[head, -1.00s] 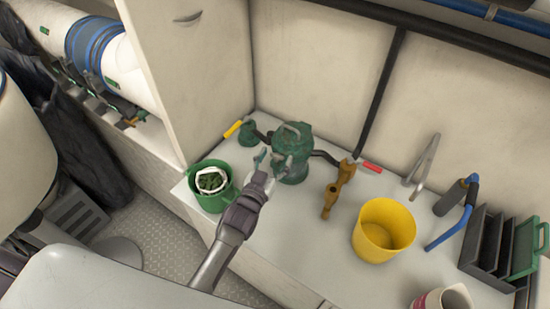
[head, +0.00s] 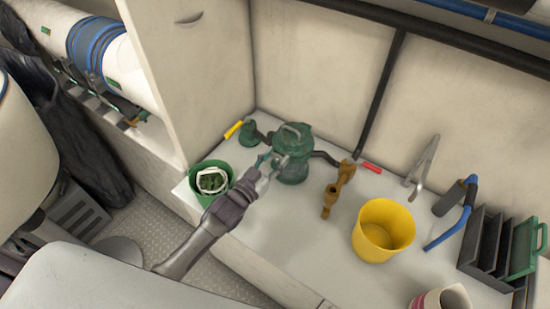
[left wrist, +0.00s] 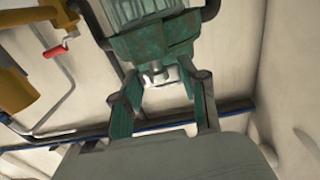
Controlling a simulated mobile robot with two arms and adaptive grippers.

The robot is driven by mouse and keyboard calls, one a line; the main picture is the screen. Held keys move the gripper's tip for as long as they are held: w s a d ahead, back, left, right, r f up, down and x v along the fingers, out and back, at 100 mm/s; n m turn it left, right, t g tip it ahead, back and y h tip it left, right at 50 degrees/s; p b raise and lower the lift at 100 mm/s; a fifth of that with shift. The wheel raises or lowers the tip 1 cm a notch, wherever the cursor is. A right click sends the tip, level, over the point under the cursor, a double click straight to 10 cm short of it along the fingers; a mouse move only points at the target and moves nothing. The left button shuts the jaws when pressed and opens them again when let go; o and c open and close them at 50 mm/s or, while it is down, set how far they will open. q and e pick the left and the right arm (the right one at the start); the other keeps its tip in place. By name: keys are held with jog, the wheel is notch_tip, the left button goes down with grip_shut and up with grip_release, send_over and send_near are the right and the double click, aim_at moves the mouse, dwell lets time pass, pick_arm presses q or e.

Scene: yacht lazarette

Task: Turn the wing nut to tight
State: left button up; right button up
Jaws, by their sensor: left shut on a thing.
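The green strainer body (head: 293,150) stands on the white counter against the back wall. It also shows at the top of the left wrist view (left wrist: 152,40). The wing nut (left wrist: 156,74) is a small metallic piece on its front. In the head view it is mostly hidden by my gripper. My left gripper (head: 273,163) is at the front of the strainer. In the left wrist view its fingers stand either side of the metallic nut, shut on it. My right gripper is not in view.
A green bucket (head: 199,193) holding a white-rimmed thing stands beside my left wrist. A brass valve (head: 338,190), a yellow bucket (head: 370,244) and a dark rack (head: 486,240) stand to the right. Pipes with yellow (head: 234,129) and red (head: 372,168) handles flank the strainer.

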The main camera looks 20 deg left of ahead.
pick_arm(q)
jog(key=o, duration=1.2)
jog(key=shift+c, duration=0.2)
jog(key=v, duration=1.2)
